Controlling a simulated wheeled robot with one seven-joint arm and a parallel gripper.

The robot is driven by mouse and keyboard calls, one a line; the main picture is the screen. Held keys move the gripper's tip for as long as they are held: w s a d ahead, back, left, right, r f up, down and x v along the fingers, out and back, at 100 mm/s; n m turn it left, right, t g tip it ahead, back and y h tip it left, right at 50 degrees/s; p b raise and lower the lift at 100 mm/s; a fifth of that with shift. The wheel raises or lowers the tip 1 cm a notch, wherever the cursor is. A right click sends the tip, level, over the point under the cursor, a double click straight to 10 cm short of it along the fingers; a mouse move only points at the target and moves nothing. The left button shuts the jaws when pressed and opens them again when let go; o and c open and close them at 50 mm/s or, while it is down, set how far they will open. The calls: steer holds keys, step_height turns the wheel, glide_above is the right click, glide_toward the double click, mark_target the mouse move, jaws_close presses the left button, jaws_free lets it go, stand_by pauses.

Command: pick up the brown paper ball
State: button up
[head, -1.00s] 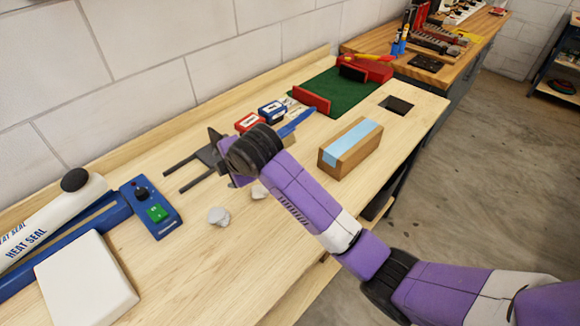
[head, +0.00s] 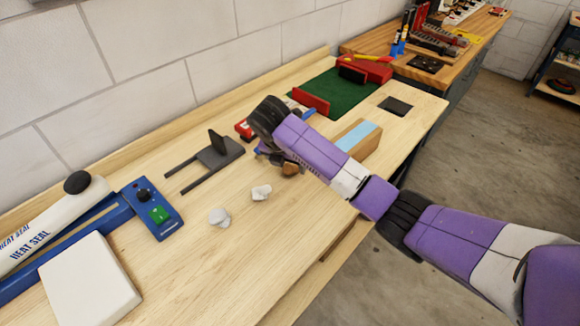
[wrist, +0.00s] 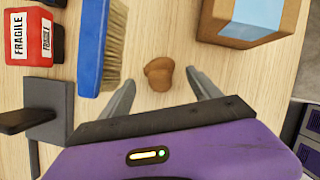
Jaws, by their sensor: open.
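The brown paper ball (wrist: 158,74) is a small crumpled lump on the bench top in the wrist view. It lies between and slightly beyond the tips of my gripper (wrist: 160,84), whose two grey fingers are spread with nothing held. In the head view the ball (head: 290,169) shows as a small brown lump at the edge of my forearm. My gripper is mostly hidden there behind my purple arm, so I cannot tell its exact height above the bench.
A blue brush (wrist: 92,45) lies close left of my gripper, with a red FRAGILE box (wrist: 28,36) beyond. A brown block with a pale blue top (wrist: 212,25) is at upper right. A grey forked stand (head: 215,158) and two white crumpled lumps (head: 219,217) (head: 261,192) are nearby.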

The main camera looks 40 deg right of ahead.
steer(key=shift+x, duration=1)
steer(key=shift+a, duration=0.1)
steer(key=c, duration=1.4)
steer(key=shift+r, duration=0.1)
